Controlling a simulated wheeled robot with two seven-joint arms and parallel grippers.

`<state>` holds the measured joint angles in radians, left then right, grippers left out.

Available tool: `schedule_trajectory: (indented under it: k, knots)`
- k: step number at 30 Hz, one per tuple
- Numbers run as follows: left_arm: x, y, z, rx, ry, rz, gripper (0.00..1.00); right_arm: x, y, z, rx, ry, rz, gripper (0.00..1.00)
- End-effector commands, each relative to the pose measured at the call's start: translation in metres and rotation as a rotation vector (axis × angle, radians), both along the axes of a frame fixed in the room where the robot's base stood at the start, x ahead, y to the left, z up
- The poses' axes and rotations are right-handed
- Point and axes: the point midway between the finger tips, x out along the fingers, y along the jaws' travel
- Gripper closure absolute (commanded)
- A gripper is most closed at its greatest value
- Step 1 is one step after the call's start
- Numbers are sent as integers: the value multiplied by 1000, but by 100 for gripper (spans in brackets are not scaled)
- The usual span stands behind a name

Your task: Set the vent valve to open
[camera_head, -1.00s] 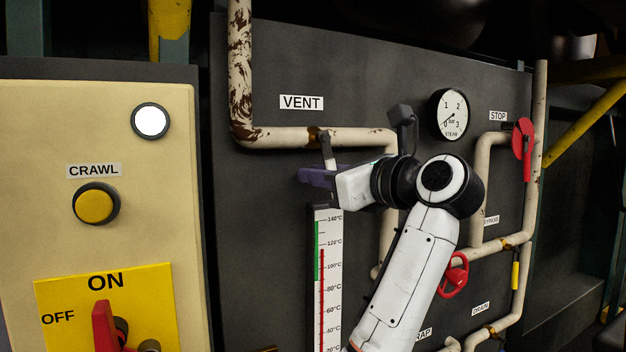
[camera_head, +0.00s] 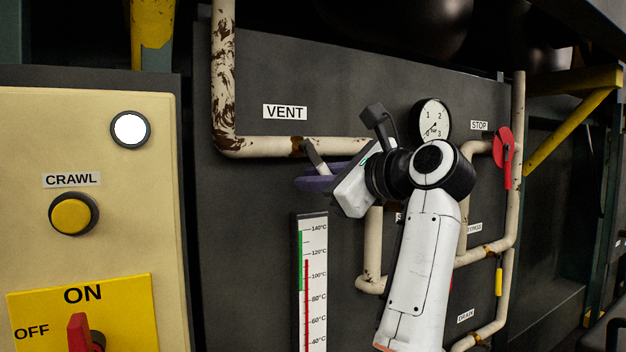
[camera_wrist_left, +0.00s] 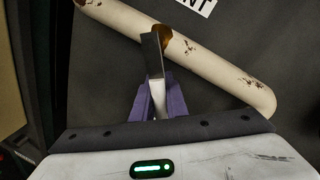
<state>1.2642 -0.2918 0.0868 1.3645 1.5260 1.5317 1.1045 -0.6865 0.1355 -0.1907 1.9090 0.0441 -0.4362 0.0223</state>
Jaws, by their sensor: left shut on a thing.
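The VENT label (camera_head: 285,112) is above a rusty cream pipe. The vent valve's grey lever (camera_head: 316,158) hangs from a brownish fitting (camera_head: 298,146) on that pipe and slants down to the right. My left gripper (camera_head: 318,182), with purple fingers, is at the lever's lower end. In the left wrist view the lever (camera_wrist_left: 152,55) runs from the fitting down between the purple fingers (camera_wrist_left: 153,102), which are shut on it. The far finger parts are partly hidden behind my white gripper body in the head view. My right gripper is not in view.
A thermometer scale (camera_head: 312,280) stands just below my gripper. A steam gauge (camera_head: 431,120) and a red STOP lever (camera_head: 503,150) are to the right. The cream control panel (camera_head: 150,200) with a yellow CRAWL button (camera_head: 73,214) is at left.

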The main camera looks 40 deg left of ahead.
Motion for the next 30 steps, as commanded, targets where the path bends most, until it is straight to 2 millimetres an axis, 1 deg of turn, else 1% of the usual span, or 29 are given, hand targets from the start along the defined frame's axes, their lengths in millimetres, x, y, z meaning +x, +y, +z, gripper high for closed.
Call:
schedule_trajectory:
  k: [6,7,9,10,25,30]
  knots:
    - [0,0,1,2,1,0,100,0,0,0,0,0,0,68]
    - [0,0,1,2,1,0,82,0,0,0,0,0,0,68]
    - [0,0,1,2,1,0,70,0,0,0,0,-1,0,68]
    - [0,0,1,2,1,0,68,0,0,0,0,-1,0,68]
    - [-1,0,0,4,7,1,68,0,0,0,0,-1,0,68]
    - [-5,3,-3,37,84,4,68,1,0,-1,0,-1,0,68]
